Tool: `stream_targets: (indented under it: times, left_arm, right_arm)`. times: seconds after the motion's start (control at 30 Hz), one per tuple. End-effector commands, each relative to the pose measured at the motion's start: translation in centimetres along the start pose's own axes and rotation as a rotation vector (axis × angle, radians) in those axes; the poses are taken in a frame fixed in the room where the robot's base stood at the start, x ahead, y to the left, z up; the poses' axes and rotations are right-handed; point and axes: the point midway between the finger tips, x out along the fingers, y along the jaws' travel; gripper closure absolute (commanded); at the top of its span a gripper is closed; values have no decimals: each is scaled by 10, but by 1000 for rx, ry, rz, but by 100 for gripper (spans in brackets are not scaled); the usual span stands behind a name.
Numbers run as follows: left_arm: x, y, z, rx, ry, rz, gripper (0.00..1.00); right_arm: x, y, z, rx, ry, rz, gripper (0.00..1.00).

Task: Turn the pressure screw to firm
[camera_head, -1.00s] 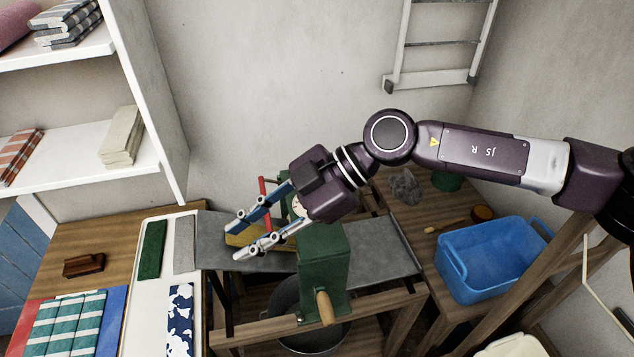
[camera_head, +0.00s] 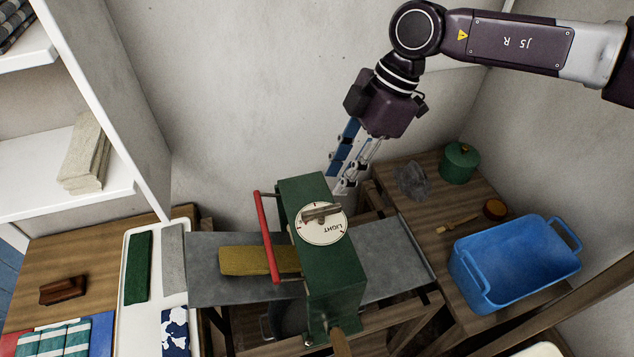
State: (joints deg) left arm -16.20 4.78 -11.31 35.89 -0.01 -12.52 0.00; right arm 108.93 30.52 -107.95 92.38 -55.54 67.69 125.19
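The green mangle (camera_head: 335,275) stands in the middle of the head view. On its top is a round white dial (camera_head: 325,232) with the word LIGHT, upside down in the picture. The pressure screw's bar handle (camera_head: 320,212) lies across the dial, nearly level in the picture. My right gripper (camera_head: 345,172) points down behind and slightly right of the mangle top, apart from the handle. Its blue and silver fingers have a gap between them and hold nothing that I can see. Their tips partly blend with pale things behind the mangle. My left gripper is not in view.
A red bar (camera_head: 266,236) runs along the mangle's left side, above a yellow folded cloth (camera_head: 245,261) on the grey board (camera_head: 205,271). A white shelf (camera_head: 30,205) stands left.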

Motion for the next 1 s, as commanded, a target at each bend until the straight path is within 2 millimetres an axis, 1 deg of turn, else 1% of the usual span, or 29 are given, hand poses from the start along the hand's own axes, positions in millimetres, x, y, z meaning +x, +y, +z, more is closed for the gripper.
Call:
stream_targets:
  times: [0.07,0.17,0.3,0.43,0.5,0.63,0.8,0.9,1.0]
  left_arm:
    - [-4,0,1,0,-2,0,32]
    - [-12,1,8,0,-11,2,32]
    - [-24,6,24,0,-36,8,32]
    - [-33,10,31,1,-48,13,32]
    - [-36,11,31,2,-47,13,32]
    - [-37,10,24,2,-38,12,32]
    - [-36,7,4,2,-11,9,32]
    - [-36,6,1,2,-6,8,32]
    - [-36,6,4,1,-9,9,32]
  right_arm:
    - [4,-1,0,1,-2,-3,74]
    - [15,-2,-1,0,-2,-7,74]
    - [38,-2,-2,1,-1,-6,74]
    - [58,-1,-2,1,-1,-5,74]
    - [66,-1,-2,0,-1,-4,74]
    - [75,0,0,0,-1,-2,74]
    - [78,0,0,0,0,-1,74]
    - [78,0,0,0,0,-1,74]
    - [77,0,0,0,0,-1,85]
